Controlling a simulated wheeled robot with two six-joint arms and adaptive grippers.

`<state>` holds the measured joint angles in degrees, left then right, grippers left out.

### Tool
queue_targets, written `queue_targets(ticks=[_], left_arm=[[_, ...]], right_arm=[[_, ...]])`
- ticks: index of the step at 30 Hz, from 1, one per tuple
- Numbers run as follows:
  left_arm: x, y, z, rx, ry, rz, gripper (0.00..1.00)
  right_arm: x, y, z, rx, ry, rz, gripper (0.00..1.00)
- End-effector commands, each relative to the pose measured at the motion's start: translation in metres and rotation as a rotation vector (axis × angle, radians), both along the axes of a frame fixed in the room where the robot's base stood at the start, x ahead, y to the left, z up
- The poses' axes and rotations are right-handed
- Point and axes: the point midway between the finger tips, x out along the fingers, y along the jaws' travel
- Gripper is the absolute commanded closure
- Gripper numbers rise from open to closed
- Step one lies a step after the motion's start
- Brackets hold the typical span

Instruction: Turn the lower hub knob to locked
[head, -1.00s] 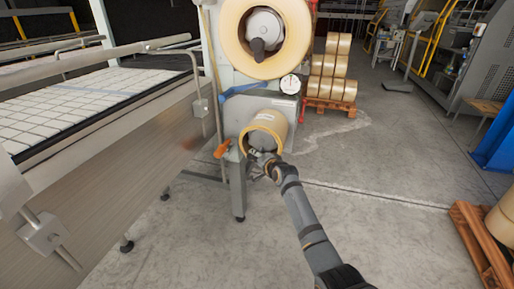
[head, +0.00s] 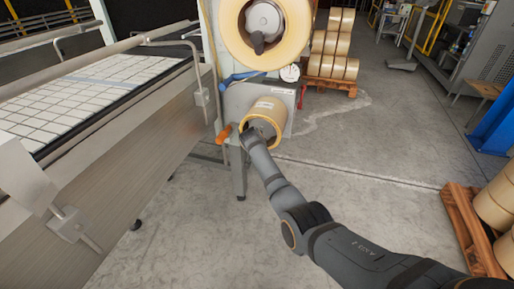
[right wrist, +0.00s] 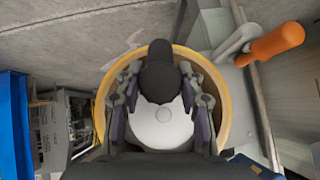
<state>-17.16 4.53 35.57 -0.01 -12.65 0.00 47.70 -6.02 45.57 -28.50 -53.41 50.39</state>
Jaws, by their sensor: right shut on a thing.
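The lower hub's black knob (right wrist: 159,72) stands in front of a white round hub face (right wrist: 162,130), inside the yellow-brown ring of the lower tape roll (head: 265,110). My right gripper (right wrist: 159,88) has one finger on each side of the knob and is shut on it. In the right wrist view the knob points toward the top of the picture. In the head view my right forearm (head: 270,165) reaches to the roll's core and hides the knob and the fingertips. My left gripper is not in view.
A larger upper tape roll (head: 236,35) with its own dark knob (head: 258,43) sits above. An orange handle (head: 224,134) is close left of the lower roll, and a blue lever (head: 238,77) is above it. A conveyor (head: 110,140) fills the left.

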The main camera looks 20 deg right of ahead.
Motion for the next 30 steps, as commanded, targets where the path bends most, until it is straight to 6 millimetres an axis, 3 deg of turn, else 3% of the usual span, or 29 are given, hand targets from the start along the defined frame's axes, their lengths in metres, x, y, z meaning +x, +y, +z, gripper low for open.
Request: queue_targets(ticks=[1,9,29,30], left_arm=[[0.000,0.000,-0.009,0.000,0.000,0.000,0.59],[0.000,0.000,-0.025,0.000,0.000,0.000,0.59],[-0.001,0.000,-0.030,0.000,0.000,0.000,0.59],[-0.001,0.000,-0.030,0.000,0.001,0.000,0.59]], right_arm=[[0.000,0.001,-0.005,-0.025,0.018,0.001,0.94],[0.000,0.000,-0.003,-0.130,0.087,0.001,0.94],[0.000,0.000,-0.001,-0.172,0.119,0.000,0.94],[0.000,0.000,-0.001,-0.172,0.118,0.001,0.58]])
